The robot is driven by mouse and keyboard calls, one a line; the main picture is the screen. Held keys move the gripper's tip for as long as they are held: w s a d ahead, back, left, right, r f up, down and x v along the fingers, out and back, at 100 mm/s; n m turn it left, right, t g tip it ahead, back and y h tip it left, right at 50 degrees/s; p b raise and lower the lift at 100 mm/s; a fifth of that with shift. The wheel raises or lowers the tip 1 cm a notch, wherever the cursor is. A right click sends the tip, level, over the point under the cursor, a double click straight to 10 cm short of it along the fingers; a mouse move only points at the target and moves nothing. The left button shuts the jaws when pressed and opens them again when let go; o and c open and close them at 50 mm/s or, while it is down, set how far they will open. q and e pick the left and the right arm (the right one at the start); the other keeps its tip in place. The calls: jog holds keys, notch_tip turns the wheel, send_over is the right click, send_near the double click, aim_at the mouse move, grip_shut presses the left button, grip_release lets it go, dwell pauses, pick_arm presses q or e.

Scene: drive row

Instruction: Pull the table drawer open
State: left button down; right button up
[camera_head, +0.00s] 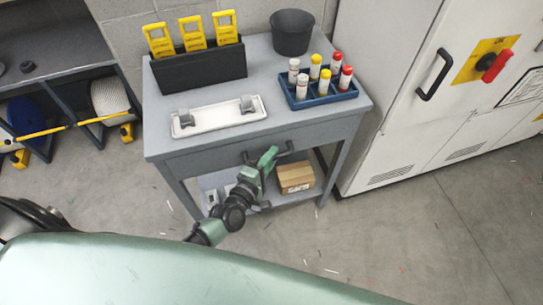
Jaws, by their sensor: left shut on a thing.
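The grey table (160,120) stands ahead of me, with a drawer (207,161) under its top. The drawer front looks flush with the table. A dark bar handle (286,150) runs across the drawer front. My left gripper (269,156), green and dark grey, reaches up from below and is shut on the handle. The gripper and wrist cover part of the handle and some of the drawer front. My right gripper is not in view.
On the table are a white tray (188,130), a black holder (168,72) with yellow tags, a dark bucket (292,36) and a blue vial rack (325,100). A cardboard box (296,178) sits on the lower shelf. A white cabinet (382,105) stands close at right. The front floor is clear.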

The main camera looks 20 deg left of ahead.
pick_arm(q)
jog(key=shift+s, duration=0.15)
jog(key=s+d, duration=0.6)
jog(key=s, duration=0.3)
jog(key=s+d, duration=0.7)
jog(key=s, duration=0.3)
jog(key=shift+p, duration=0.35)
jog(key=shift+f, duration=0.1)
jog(key=c, duration=1.4)
grip_release()
jog(key=shift+o, duration=0.2)
jog(key=b+v, duration=0.1)
jog(key=v, duration=0.7)
jog(key=shift+w, duration=0.1)
